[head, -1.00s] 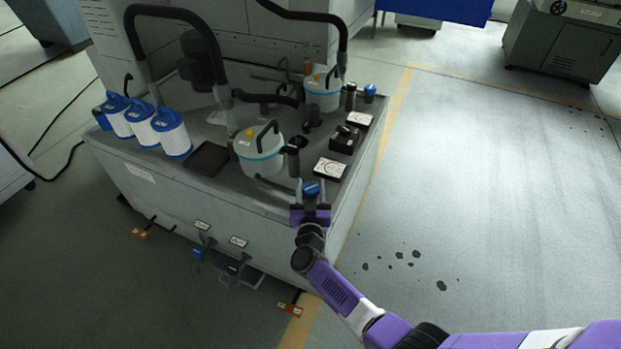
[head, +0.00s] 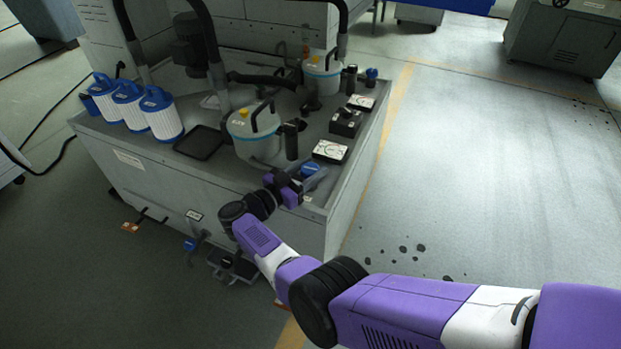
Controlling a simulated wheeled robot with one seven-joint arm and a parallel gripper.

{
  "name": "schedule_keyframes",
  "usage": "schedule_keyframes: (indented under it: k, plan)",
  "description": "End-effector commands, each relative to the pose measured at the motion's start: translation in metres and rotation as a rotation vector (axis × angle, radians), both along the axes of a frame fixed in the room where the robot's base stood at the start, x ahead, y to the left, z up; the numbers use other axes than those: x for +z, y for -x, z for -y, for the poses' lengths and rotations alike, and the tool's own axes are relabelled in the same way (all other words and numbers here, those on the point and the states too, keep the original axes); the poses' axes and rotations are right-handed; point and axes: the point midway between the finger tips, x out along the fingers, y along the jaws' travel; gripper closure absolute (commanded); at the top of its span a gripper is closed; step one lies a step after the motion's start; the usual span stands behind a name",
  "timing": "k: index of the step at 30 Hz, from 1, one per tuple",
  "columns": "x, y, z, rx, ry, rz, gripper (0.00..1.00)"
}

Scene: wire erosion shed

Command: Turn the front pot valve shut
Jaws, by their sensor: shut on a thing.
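The front pot valve has a blue handle (head: 310,168) near the front right corner of the grey machine top. The exact turn of the valve is hard to tell.
A second white pot (head: 322,77) and another blue-topped valve (head: 371,73) stand farther back. A gauge box (head: 331,151) lies close behind the gripper. Several blue-capped filters (head: 161,118) stand at the left. The floor (head: 480,170) to the right is open, with dark spots.

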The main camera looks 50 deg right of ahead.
Motion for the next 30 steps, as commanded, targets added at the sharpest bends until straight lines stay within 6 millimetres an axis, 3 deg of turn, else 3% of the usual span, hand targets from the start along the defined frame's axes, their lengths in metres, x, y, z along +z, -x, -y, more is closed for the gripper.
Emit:
schedule_keyframes:
  k: [10, 26, 27, 30]
  plan:
    - [0.0000, -0.0010, 0.0002, -0.098, 0.001, 0.003, 0.94]
    - [0.0025, -0.0004, -0.0003, -0.113, 0.001, 0.002, 0.94]
    - [0.0024, -0.0003, -0.0003, -0.113, 0.001, 0.002, 0.45]
    - [0.0019, -0.0001, -0.0003, -0.113, 0.000, 0.002, 0.32]
